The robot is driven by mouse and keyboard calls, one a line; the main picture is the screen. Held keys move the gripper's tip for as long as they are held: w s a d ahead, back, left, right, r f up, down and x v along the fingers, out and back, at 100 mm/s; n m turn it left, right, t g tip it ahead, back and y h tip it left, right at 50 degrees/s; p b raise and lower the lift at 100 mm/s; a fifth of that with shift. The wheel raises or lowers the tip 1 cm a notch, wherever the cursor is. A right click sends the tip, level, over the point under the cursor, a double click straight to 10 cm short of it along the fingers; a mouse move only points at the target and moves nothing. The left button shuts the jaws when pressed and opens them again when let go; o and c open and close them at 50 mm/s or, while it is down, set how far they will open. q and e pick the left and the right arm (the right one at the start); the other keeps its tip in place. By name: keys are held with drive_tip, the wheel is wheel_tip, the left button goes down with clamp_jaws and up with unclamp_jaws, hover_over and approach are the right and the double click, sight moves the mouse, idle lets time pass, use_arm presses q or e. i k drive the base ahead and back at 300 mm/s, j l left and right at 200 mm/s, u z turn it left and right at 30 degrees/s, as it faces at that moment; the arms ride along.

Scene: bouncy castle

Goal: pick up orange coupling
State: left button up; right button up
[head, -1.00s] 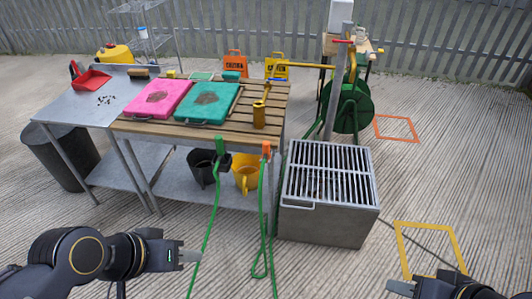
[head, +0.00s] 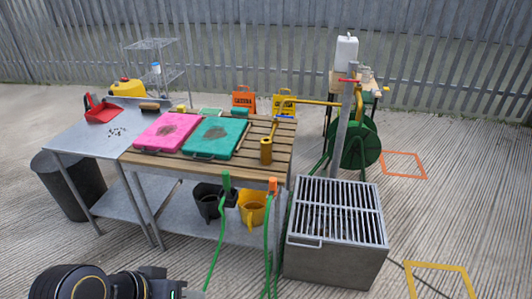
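The orange coupling (head: 272,186) is at the front edge of the slatted wooden table, near its right corner, on top of a green hose (head: 267,240) that hangs down. A green coupling (head: 226,181) on a second green hose is to its left. My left gripper (head: 188,293) is at the bottom edge of the head view, below and left of the orange coupling and well apart from it. It is seen side-on and partly cut off, so its opening cannot be made out. My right gripper is out of view.
A grey metal box with a grate (head: 338,210) stands just right of the coupling. A black bucket (head: 207,203) and a yellow bucket (head: 252,211) are behind the hoses. Pink (head: 167,131) and teal (head: 216,137) boards lie on the table. The concrete floor at right is mostly clear.

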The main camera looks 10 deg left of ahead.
sight(273, 192)
drive_tip(key=i+l+u, duration=0.35)
drive_tip(key=i, duration=0.4)
drive_tip(key=i+l+u, duration=0.3)
drive_tip(key=i+l, duration=0.35)
